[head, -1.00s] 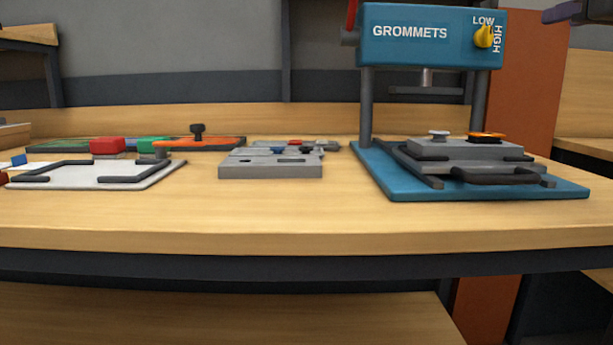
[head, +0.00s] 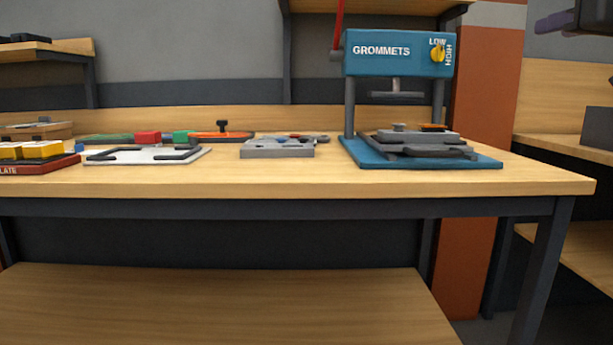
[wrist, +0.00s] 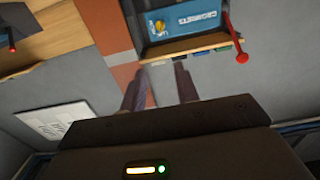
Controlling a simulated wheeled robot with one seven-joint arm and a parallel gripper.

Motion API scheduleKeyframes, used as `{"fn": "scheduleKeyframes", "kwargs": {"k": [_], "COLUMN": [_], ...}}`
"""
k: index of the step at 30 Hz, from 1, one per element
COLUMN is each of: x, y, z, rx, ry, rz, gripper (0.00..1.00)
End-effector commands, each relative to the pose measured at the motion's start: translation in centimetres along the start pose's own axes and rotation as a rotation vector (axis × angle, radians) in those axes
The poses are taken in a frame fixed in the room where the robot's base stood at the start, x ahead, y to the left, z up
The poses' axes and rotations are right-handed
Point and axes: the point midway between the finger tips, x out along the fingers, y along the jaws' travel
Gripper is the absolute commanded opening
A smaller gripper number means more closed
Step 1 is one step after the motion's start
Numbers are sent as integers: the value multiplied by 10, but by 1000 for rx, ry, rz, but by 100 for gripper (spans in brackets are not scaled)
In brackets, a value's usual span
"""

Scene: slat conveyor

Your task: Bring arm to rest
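My gripper (wrist: 160,72) shows in the wrist view with its two dark fingers apart and nothing visible between them. In the head view, a dark purple-grey part of my arm end (head: 556,20) hangs at the top right corner, cut off by the frame edge. It is raised well above the bench and apart from the press.
The wooden bench (head: 300,182) carries a grey fixture block (head: 277,150), a white board with black corner brackets (head: 148,156) and a red tray with yellow blocks (head: 45,168). An orange-red column (head: 487,110) stands behind at right. Another bench stands at far right.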

Motion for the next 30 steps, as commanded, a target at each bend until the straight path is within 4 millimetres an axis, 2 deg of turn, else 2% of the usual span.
{"fn": "scheduleKeyframes", "kwargs": {"k": [7, 11, 17, 20, 23, 27, 30], "x": [8, 12, 17, 15, 5, -26, -58], "y": [-13, -25, -56, -82, -119, -170, -196], "z": [26, 48, 102, 143, 199, 290, 351], "rx": [73, 122, 204, 240, 258, 225, 164], "ry": [-73, -133, -275, -380, -523, -731, -859], "rz": [-19, -30, -54, -70, -85, -93, -86], "gripper": [31, 31, 31, 31, 31, 31, 31]}}
